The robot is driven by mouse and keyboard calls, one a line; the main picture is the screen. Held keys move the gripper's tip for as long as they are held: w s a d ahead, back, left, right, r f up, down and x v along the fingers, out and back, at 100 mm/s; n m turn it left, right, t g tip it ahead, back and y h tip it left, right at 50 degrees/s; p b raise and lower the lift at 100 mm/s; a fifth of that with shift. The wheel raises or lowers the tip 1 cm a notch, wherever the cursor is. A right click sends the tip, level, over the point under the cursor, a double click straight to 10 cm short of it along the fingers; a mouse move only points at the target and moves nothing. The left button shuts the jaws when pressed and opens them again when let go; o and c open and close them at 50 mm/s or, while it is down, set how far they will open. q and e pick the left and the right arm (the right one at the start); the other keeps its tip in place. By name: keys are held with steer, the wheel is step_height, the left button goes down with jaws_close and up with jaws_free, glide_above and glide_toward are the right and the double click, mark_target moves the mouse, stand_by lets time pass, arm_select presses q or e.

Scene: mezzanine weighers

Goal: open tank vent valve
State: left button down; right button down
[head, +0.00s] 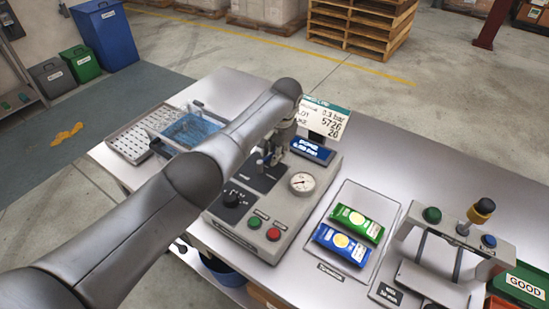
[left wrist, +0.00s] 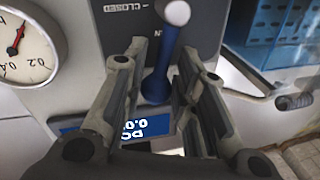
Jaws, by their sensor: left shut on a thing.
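The vent valve has a blue lever (left wrist: 160,80) with a white round tip, seen in the left wrist view beside a dark plate (left wrist: 205,15) that reads CLOSED, upside down there. My left gripper (left wrist: 163,52) is shut on the lever, with one finger on each side of it. In the head view my left gripper (head: 277,148) is at the back of the grey test unit (head: 240,236), and my arm hides part of the unit. The pressure gauge (head: 302,182) and the blue display (head: 312,150) stand to the right of it. The lever is hard to make out in the head view.
The unit's front has a black knob (head: 232,199), a green button (head: 254,222) and a red button (head: 273,235). A tray (head: 336,266) with a green and a blue packet lies to the right. A water tank (head: 168,122) is behind my arm. A sealer-like station (head: 440,240) stands far right.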

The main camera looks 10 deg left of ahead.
arm_select(q)
steer(key=shift+w+a+f+n+b, duration=0.15)
steer(key=shift+w+a+n+b, duration=0.15)
steer(key=shift+n+b, duration=0.55)
steer(key=shift+a+n+b, duration=0.15)
steer(key=shift+n+b, duration=0.15)
steer(key=shift+n, duration=0.15)
steer(key=shift+r, duration=0.2)
steer(key=c, duration=1.2)
jaws_free()
steer(key=shift+a, duration=0.1)
steer(key=r, duration=0.4)
steer(key=d+r, duration=0.1)
steer(key=r, duration=0.2)
steer(key=s+d+r, duration=0.1)
steer(key=r, duration=0.3)
steer(key=shift+d+r, duration=0.1)
steer(key=shift+r, duration=0.25)
